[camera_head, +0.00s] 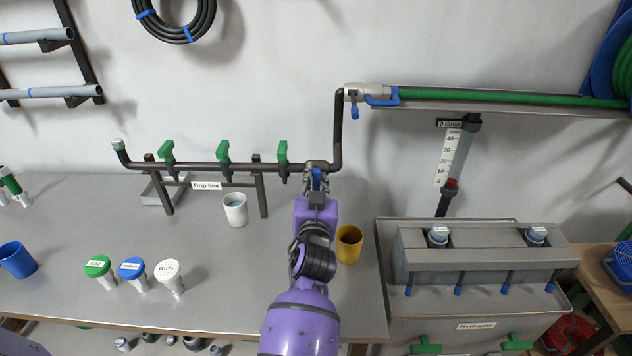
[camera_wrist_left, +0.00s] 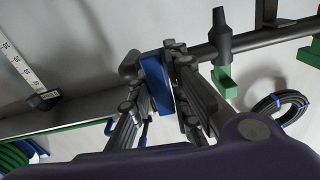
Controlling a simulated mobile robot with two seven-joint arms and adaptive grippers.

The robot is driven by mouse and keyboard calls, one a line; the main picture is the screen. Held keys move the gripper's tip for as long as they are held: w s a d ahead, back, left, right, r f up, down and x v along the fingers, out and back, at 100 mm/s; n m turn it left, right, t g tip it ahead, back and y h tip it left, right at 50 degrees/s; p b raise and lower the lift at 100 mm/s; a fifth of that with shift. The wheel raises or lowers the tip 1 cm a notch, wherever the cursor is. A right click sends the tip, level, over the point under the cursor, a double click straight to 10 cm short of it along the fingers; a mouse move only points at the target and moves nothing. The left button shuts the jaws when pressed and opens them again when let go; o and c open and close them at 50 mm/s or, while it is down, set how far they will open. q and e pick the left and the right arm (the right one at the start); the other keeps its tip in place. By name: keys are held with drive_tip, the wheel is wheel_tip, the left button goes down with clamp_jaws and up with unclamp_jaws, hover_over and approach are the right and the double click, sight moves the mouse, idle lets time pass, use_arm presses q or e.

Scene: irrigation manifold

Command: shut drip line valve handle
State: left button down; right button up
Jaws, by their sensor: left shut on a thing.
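The drip line pipe (camera_head: 200,167) runs along the back of the metal bench, behind a "Drip line" label (camera_head: 206,185). A blue valve handle (camera_head: 317,177) sits at its right end, below the bend where the pipe rises. My left gripper (camera_head: 317,190) reaches up to it and is shut on it. In the left wrist view the blue handle (camera_wrist_left: 157,80) stands between the two fingers of the gripper (camera_wrist_left: 165,95), close against the dark pipe. In the head view, the gripper hides part of the handle. My right gripper is not in view.
Several green-handled outlets (camera_head: 223,151) stand on the pipe left of my gripper. A yellow cup (camera_head: 349,244) is close to the right of my forearm, and a white cup (camera_head: 235,209) is to its left. A hydraulics-like trough (camera_head: 480,250) stands at right.

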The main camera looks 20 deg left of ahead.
use_arm(q)
drive_tip(key=c, duration=1.7)
unclamp_jaws()
drive_tip(key=shift+o, duration=0.2)
drive_tip(key=shift+s, duration=0.1)
drive_tip(key=v, duration=0.7)
drive_tip(key=shift+s+d, duration=0.1)
drive_tip(key=shift+s, duration=0.1)
